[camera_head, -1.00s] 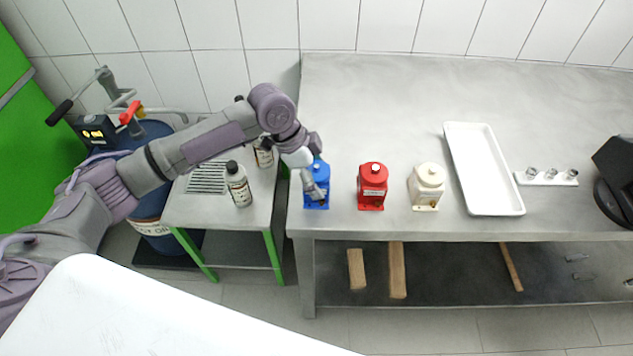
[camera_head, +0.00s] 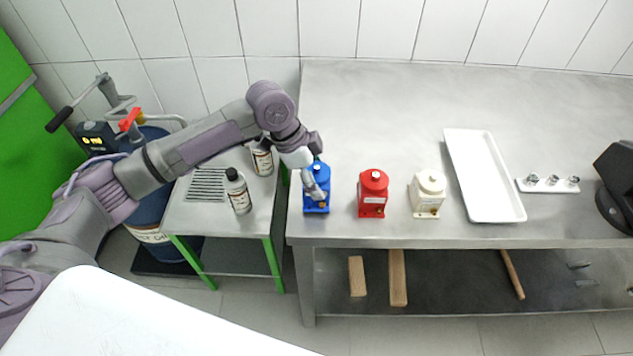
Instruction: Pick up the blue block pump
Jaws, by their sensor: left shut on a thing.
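The blue block pump (camera_head: 322,172) stands upright at the left end of the steel bench, near its front edge. My left gripper (camera_head: 314,193) reaches down onto it from the left and is shut on it. The gripper and wrist hide the left part of the pump. I cannot see a gap between the pump and the bench top. My right gripper is not in view.
A red pump (camera_head: 372,190) and a cream pump (camera_head: 428,192) stand to the right on the bench (camera_head: 390,105). Beyond are a white tray (camera_head: 516,212) and a small white holder (camera_head: 548,186). Bottles (camera_head: 238,190) stand on the green-legged side table (camera_head: 185,215). The back of the bench is clear.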

